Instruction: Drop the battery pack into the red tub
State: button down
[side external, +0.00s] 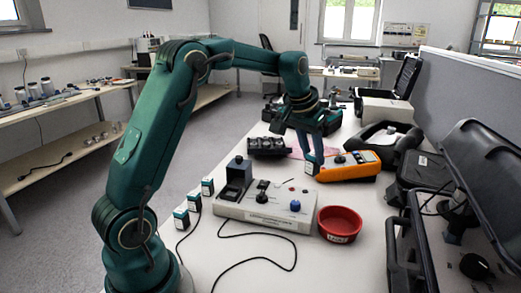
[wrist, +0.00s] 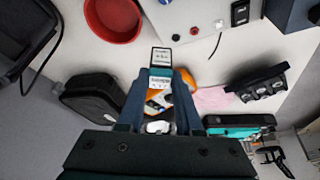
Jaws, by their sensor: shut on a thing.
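My gripper (side external: 313,165) is shut on a battery pack (wrist: 160,72), a small block with a white-and-black label face and a teal band. In the wrist view the pack sits between the two fingertips. In the side view the fingers mostly hide it, just left of the orange meter (side external: 350,167). The red tub (side external: 340,225) stands on the table nearer the side camera, apart from my gripper. It also shows at the top left of the wrist view (wrist: 113,20). No contents can be made out in it.
A grey control box (side external: 265,208) with a loose black cable stands left of the tub. Several small teal-and-white packs (side external: 194,202) stand at the table's left edge. Open black cases (side external: 390,145) line the right side. A black socket block (side external: 268,147) lies behind.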

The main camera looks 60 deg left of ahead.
aim_at(346, 209)
jog(key=w+d+f+m+h, duration=0.1)
jog(key=d+f+m, duration=0.1)
jog(key=d, duration=0.3)
jog(key=w+d+f+m, duration=0.1)
jog(key=d+f, duration=0.2)
jog(key=d, duration=0.2)
jog(key=shift+w+d+f, duration=0.15)
jog(key=shift+f, duration=2.35)
jog(key=c, duration=0.5)
grip_release()
jog(key=shift+v, duration=2.6)
